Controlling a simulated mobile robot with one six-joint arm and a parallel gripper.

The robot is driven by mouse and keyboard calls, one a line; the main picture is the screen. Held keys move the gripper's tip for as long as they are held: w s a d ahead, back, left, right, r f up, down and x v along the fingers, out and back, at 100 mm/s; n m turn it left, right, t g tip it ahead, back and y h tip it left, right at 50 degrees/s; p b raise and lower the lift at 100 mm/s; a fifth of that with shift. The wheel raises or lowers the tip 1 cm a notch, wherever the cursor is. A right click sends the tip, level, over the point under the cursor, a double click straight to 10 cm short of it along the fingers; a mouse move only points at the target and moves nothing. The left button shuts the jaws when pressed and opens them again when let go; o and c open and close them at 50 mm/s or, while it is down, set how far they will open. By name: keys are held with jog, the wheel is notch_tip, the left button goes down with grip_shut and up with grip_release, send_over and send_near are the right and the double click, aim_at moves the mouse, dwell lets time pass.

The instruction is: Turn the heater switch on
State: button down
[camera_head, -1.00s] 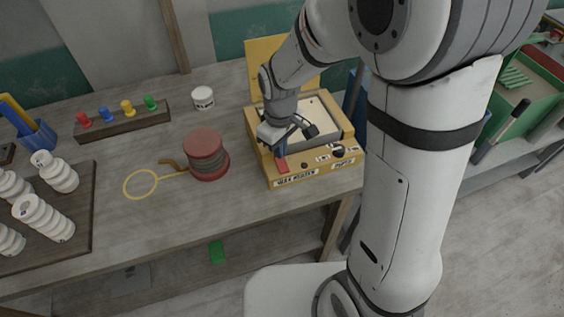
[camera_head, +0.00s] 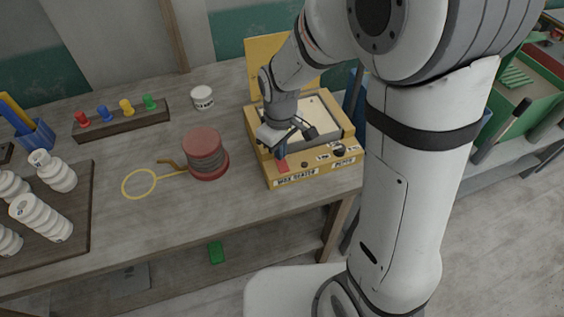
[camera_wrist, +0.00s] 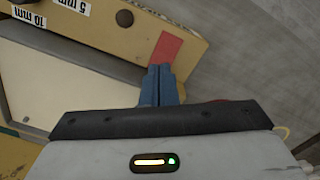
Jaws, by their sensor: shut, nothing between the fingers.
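The yellow wax heater box (camera_head: 318,170) stands at the right end of the bench, with its lid (camera_head: 266,52) raised at the back. Its red switch (camera_head: 282,165) is on the front left of the top panel; it also shows in the wrist view (camera_wrist: 166,48). My gripper (camera_head: 281,153) is shut and empty, its blue fingertips right at the near edge of the red switch. In the wrist view the fingertips (camera_wrist: 160,70) overlap that edge; I cannot tell whether they touch. A dark knob (camera_head: 338,151) sits on the panel's right.
A red spool (camera_head: 205,152), a yellow ring tool (camera_head: 140,183) and a white tub (camera_head: 203,97) stand left of the heater. A peg rack (camera_head: 122,120) is behind, and white pieces (camera_head: 42,216) lie on a dark board at the left.

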jog(key=shift+f+b, duration=0.4)
jog(key=shift+f, duration=0.2)
jog(key=shift+r+p, duration=2.6)
jog(key=shift+r, duration=1)
jog(key=s+d+r+m+t, duration=0.3)
jog(key=s+d+r+m, duration=0.6)
jog(key=s+d+r, duration=0.3)
jog(key=shift+s+d+r, duration=0.15)
jog(key=shift+s+d, duration=0.05)
jog(key=shift+s, duration=0.25)
